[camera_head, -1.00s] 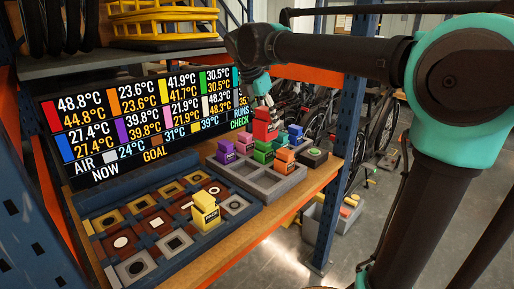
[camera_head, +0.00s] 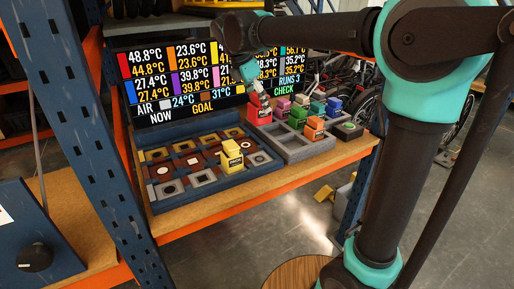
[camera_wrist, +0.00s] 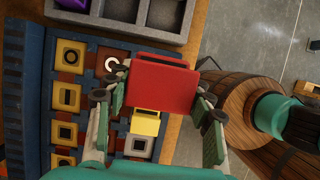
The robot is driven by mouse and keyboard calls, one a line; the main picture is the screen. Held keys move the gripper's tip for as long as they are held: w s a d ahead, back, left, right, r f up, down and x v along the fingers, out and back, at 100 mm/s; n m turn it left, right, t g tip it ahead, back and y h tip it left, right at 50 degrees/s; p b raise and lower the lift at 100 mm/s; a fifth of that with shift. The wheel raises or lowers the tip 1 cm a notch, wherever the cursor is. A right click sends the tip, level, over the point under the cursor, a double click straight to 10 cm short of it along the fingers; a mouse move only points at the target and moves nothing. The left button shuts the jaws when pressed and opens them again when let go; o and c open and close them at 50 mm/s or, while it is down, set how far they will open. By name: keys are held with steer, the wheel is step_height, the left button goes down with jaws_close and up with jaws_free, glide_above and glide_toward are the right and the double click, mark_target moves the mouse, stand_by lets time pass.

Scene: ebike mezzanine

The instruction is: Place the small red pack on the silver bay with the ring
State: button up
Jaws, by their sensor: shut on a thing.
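My gripper (camera_head: 257,90) is shut on the small red pack (camera_head: 259,111) and holds it up near the left end of the grey tray. In the wrist view the red pack (camera_wrist: 163,85) sits between my fingers (camera_wrist: 160,100) and hides part of the board. The blue board (camera_head: 185,203) carries rows of gold, brown and silver bays. Silver bays show at the front left (camera_head: 172,188), beside it (camera_head: 202,178), and at the front right (camera_head: 259,158). A yellow pack (camera_head: 231,157) stands on a bay in the silver row.
The grey tray (camera_head: 307,153) right of the board holds several coloured packs, including green (camera_head: 297,118) and orange (camera_head: 314,128); its front compartments look empty. A display screen (camera_head: 165,85) stands behind the board. A blue shelf post (camera_head: 85,120) rises at left. A barrel (camera_wrist: 240,100) stands below.

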step_height(320, 180, down, 15)
steer(key=shift+f, duration=0.1)
stand_by(0.4)
steer(key=shift+f, duration=0.1)
steer(key=o, duration=1.6)
